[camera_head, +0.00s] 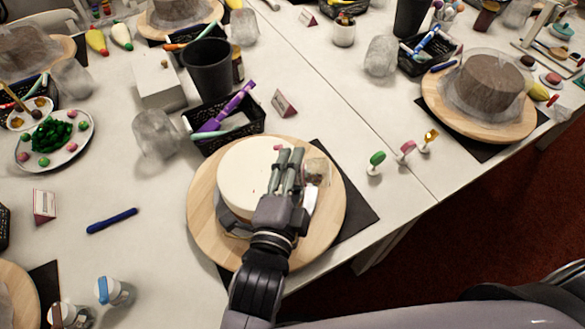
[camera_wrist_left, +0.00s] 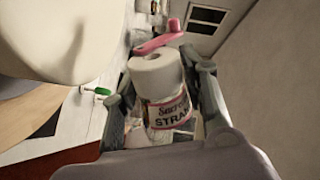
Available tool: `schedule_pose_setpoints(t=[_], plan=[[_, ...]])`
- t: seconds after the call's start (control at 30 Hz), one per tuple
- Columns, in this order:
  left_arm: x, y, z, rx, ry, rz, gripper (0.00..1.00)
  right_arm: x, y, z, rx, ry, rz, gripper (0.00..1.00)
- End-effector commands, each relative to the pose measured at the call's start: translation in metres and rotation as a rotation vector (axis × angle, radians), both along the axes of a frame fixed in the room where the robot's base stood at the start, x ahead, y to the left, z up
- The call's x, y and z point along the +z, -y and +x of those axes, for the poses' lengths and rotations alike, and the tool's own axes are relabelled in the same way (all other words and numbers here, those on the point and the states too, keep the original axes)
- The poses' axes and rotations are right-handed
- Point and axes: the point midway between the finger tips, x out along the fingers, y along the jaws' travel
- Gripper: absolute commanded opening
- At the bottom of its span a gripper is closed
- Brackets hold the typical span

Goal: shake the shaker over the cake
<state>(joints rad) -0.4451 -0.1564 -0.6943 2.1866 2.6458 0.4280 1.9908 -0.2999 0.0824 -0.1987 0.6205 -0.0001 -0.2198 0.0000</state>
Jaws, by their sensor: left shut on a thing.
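A round cream-white cake (camera_head: 243,170) sits on a wooden turntable (camera_head: 203,205) near the table's front edge. Part of the cake (camera_wrist_left: 60,35) fills the upper left of the left wrist view. My left gripper (camera_head: 287,160) is over the cake's right part in the head view and hides some of it. In the left wrist view its fingers (camera_wrist_left: 165,95) are shut on the shaker (camera_wrist_left: 160,75), which has a white top and a printed label. A pink piece (camera_wrist_left: 160,40) shows just beyond its top. In the head view the shaker is mostly hidden by the hand. My right gripper is not in view.
A black basket (camera_head: 240,135) with purple and pale tools and a dark cup (camera_head: 208,68) stand behind the turntable. A clear glass (camera_head: 157,135) and a blue pen (camera_head: 112,220) are to the left. Small coloured pieces on stands (camera_head: 376,162) are to the right.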

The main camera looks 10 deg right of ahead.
Motion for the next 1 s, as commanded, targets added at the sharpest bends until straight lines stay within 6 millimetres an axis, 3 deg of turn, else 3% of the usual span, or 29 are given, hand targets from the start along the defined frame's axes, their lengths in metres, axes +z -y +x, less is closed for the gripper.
schedule_pose_setpoints(t=[0.5,0.63,1.0], plan=[[0.0061,-0.0043,0.004,0.009,-0.037,-0.105,0.0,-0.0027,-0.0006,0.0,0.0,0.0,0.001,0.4],[0.009,0.0028,0.001,0.009,-0.039,-0.106,0.0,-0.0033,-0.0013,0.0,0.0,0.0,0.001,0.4],[0.0079,-0.0055,0.0041,0.009,-0.071,-0.188,0.0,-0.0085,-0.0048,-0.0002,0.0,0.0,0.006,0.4]])
